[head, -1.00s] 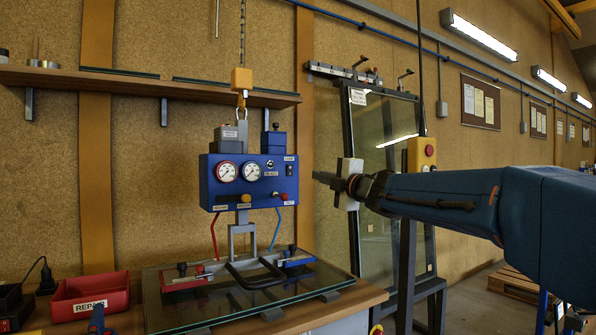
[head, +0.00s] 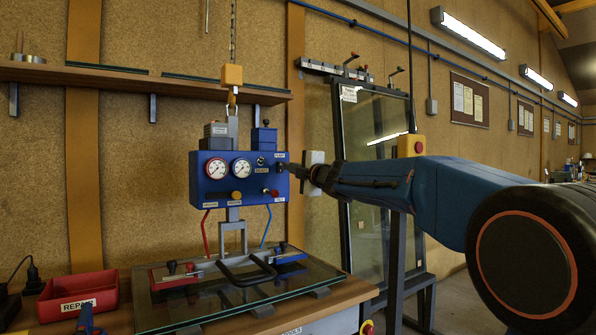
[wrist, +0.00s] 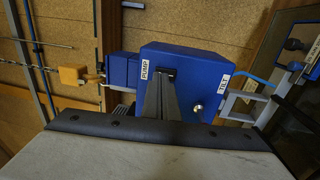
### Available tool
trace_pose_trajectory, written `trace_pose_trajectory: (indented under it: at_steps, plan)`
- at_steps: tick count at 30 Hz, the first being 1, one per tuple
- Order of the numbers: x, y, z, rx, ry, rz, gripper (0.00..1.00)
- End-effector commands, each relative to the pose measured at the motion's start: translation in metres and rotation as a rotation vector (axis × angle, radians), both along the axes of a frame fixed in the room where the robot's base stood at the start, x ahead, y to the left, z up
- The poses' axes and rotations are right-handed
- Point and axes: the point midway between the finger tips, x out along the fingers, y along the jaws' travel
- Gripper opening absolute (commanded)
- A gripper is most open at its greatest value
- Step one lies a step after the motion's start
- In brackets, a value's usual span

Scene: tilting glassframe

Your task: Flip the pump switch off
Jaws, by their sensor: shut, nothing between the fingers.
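The blue control box (head: 222,189) hangs over the bench with two gauges, knobs and a PUMP label (head: 280,156) at its upper right. My gripper (head: 286,168) is shut and empty, its fingertips at the right part of the box, just under that label. In the wrist view the shut fingers (wrist: 166,82) reach onto the blue box face (wrist: 195,62) beside the PUMP label (wrist: 145,72). The pump switch is mostly hidden by the fingertips. I cannot tell its position or whether the fingers touch it. The TILT label (wrist: 224,83) and a round metal part (wrist: 197,108) lie to the right.
The box hangs from a chain by a yellow block (head: 232,75). Below it are a suction frame with a black handle (head: 246,279) and a glass sheet (head: 222,305) on the bench. A red REPAIR bin (head: 78,295) stands left. A glass rack (head: 372,190) stands behind my arm.

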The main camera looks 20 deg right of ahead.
Motion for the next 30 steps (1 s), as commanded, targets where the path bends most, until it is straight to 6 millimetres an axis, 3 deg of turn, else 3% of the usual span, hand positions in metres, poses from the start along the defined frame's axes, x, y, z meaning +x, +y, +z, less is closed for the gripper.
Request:
trace_pose_trajectory:
  at_steps: [9, 30]
  plan:
    - [0.022, 0.007, 0.003, 0.001, 0.0, -0.001, 0.0]
    - [0.027, 0.009, 0.004, 0.001, 0.001, 0.0, 0.0]
